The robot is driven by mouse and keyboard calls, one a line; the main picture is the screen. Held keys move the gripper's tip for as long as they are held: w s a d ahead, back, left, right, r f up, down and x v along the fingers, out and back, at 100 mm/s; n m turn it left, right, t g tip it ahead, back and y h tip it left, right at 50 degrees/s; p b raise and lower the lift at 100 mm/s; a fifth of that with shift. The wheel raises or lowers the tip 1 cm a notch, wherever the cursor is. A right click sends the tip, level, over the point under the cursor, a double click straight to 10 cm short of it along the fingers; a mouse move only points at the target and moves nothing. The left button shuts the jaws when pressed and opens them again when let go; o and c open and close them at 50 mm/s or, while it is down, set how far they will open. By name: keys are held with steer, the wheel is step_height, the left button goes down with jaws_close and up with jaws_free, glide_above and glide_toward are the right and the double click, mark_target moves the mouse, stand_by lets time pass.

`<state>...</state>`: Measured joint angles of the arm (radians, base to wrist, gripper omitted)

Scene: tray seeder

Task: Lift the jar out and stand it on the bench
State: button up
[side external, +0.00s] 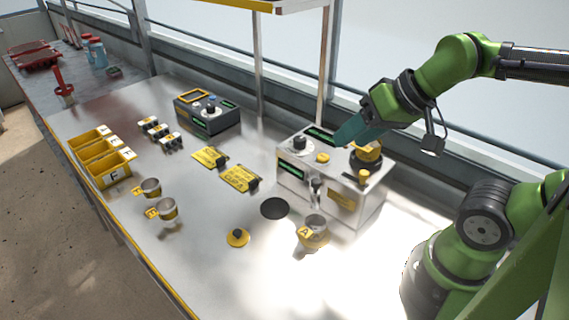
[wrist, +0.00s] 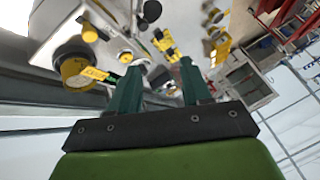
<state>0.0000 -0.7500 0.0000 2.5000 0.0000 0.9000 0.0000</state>
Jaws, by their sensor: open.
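A yellow jar with a dark collar (side external: 366,153) sits in the top of the white and grey seeder machine (side external: 345,208), at its back right corner. In the wrist view a round yellow and black part at the left (wrist: 76,68) looks like this jar. My gripper (side external: 340,142) is above the machine, to the left of the jar and apart from it. Its teal fingers (wrist: 158,75) are spread with nothing between them. The lower part of the jar is hidden inside the machine.
On the bench (side external: 210,235) stand a cup marked A (side external: 313,234), a yellow lid (side external: 238,238), a black disc (side external: 274,208) and two smaller cups at the left. Yellow bins (side external: 108,170) and a dark control box (side external: 207,114) are farther off.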

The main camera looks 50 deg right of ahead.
steer(key=o, duration=0.7)
